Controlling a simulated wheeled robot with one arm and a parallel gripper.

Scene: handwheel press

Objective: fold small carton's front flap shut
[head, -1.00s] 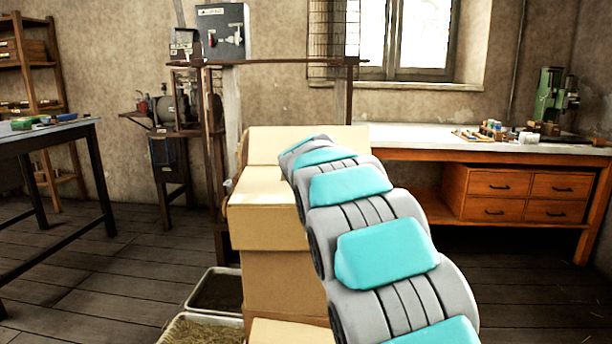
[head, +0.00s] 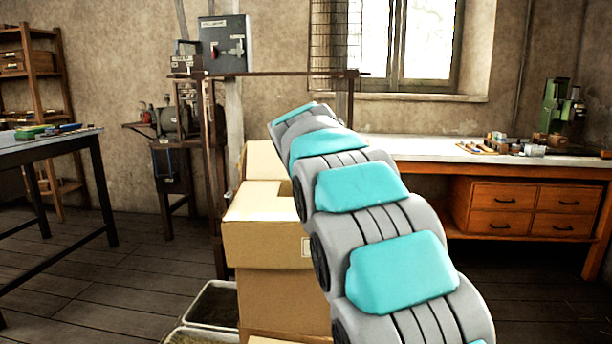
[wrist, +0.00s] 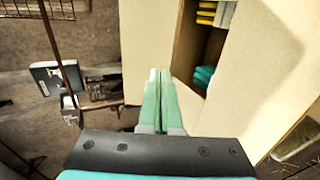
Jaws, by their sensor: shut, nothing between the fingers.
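The small carton (head: 275,235) is a tan cardboard box left of my arm in the head view. A pale flap (head: 262,160) stands up at its far side, and a pale panel (head: 257,200) lies across its near top. In the wrist view the carton is partly open, with yellow and teal items (wrist: 204,75) inside. Pale cardboard panels border the opening on the left (wrist: 145,40) and right (wrist: 262,70). My gripper (wrist: 159,74) is shut and empty, its tips by the left panel near the opening; contact cannot be told. My arm hides it in the head view.
The carton stands on more cardboard. Bins (head: 212,305) sit on the floor at its left. A workbench (head: 500,158) with drawers stands behind at right, and a dark table (head: 50,142) at left. A metal frame (head: 215,150) stands behind the carton. Floor at left is clear.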

